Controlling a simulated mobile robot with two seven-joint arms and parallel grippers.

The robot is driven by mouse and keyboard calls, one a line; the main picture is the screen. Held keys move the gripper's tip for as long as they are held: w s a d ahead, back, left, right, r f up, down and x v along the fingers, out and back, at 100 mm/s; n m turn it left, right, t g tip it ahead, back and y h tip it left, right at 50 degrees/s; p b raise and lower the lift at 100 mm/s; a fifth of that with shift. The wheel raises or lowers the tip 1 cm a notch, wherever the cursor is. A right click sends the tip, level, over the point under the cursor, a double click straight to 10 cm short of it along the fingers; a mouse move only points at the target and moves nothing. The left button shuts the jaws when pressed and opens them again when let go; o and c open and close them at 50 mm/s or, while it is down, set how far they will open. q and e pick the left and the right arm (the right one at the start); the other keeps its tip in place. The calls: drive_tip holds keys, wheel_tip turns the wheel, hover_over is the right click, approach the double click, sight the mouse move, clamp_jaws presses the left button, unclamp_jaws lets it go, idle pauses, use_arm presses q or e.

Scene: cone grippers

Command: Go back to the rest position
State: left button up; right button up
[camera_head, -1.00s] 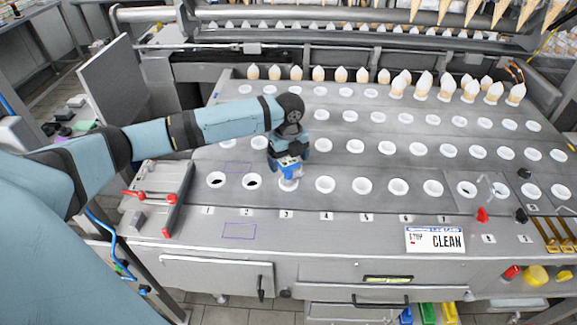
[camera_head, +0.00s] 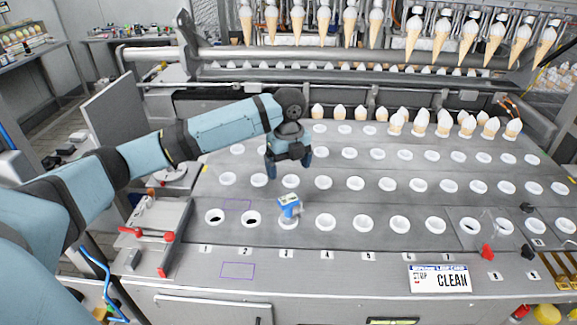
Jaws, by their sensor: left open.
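My left gripper (camera_head: 288,172) is open and empty. It points down above the grey plate (camera_head: 335,203), behind and above a small blue and white object (camera_head: 289,206). That object stands at a white-rimmed hole of the front row, near the number 3 label, apart from the fingers. My left arm reaches in from the left edge. My right gripper is not in view.
Rows of white-rimmed holes cover the plate. White-topped cones (camera_head: 422,122) stand along its back, and more cones (camera_head: 350,22) hang above. A red-handled fixture (camera_head: 140,233) is at the left. A "CLEAN" sign (camera_head: 440,279) is at the front right.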

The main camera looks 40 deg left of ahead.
use_arm(q)
drive_tip(key=s+d+f+n, duration=0.2)
drive_tip(key=s+d+f, duration=0.2)
drive_tip(key=d, duration=0.1)
drive_tip(key=s+d+f+n+t+h, duration=0.1)
drive_tip(key=s+d+f+n, duration=0.1)
drive_tip(key=s+d+f, duration=0.2)
drive_tip(key=s+d+f+n+h, duration=0.1)
drive_tip(key=s+d+f+n, duration=0.1)
drive_tip(key=s+d+f, duration=0.2)
drive_tip(key=shift+s+d+f+n+t, duration=0.15)
drive_tip(key=shift+s+d+f+t, duration=0.05)
drive_tip(key=shift+s+d, duration=0.45)
drive_tip(key=shift+s+d+f+n+t, duration=0.15)
drive_tip(key=shift+s+d+t, duration=0.05)
drive_tip(key=shift+s+d, duration=0.4)
drive_tip(key=s+a+f+n+t+y, duration=0.1)
drive_tip(key=s+a+n, duration=0.2)
drive_tip(key=s+n, duration=0.5)
drive_tip(key=s+a+n+t+y, duration=0.1)
drive_tip(key=s+a+n, duration=0.1)
drive_tip(key=s+n, duration=0.7)
drive_tip(key=w+d+f+m+t+h+p, duration=0.2)
drive_tip(key=d+f+t, duration=0.4)
drive_tip(key=f, duration=0.5)
drive_tip(key=shift+w+d+f+m+t+h+p, duration=0.2)
drive_tip(key=shift+w+m+t+h+p, duration=0.3)
drive_tip(key=shift+w, duration=0.65)
drive_tip(key=shift+r, duration=0.1)
